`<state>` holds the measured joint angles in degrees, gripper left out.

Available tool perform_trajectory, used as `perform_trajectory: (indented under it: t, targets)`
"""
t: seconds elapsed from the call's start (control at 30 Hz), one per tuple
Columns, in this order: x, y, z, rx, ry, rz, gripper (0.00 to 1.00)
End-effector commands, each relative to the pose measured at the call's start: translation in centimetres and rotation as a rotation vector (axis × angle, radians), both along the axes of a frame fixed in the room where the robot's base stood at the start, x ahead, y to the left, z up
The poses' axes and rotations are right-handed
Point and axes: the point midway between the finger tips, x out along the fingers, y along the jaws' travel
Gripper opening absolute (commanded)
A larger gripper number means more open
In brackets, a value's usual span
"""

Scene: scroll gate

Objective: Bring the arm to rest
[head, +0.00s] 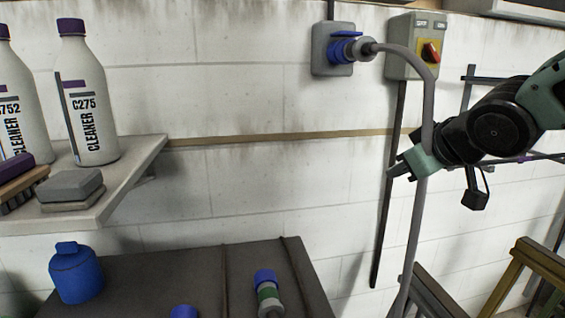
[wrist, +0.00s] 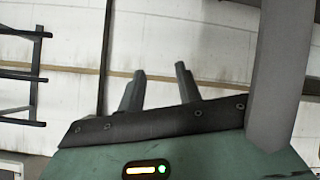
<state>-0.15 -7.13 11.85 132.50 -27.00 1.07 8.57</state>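My gripper (head: 393,171) is at the right in the head view, held in the air before the white block wall. In the wrist view my gripper (wrist: 160,72) has its two fingers apart with nothing between them. A thick grey cable (head: 414,235) hangs from a blue plug in a wall socket (head: 332,50) and passes right by my gripper. In the wrist view the grey cable (wrist: 278,75) runs large and close at the right, outside the fingers. I cannot tell whether it touches my gripper.
A grey switch box (head: 408,60) with a red knob is on the wall above. A shelf (head: 140,160) with cleaner bottles (head: 88,100) is at left. A dark bench top (head: 190,275) holds blue-capped items below. A wooden frame (head: 530,262) stands at lower right.

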Motion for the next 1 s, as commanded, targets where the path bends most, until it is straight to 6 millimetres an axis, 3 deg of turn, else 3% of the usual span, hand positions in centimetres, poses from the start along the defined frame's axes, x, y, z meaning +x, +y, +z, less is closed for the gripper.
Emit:
perform_trajectory:
  t: [0.03, 0.2, 0.4, 0.5, 0.67, 1.0]
  targets:
    - [-2.2, 2.1, -2.4, -0.003, 0.093, 0.017, 0.34]
    - [-11.3, 6.6, -9.4, -0.044, 0.422, 0.059, 0.34]
    - [-21.9, 8.7, -14.1, -0.126, 0.743, 0.116, 0.34]
    - [-25.3, 8.9, -15.0, -0.158, 0.84, 0.134, 0.34]
    - [-27.5, 8.8, -15.5, -0.179, 0.904, 0.144, 0.34]
    - [-27.4, 8.8, -15.5, -0.179, 0.905, 0.143, 0.34]
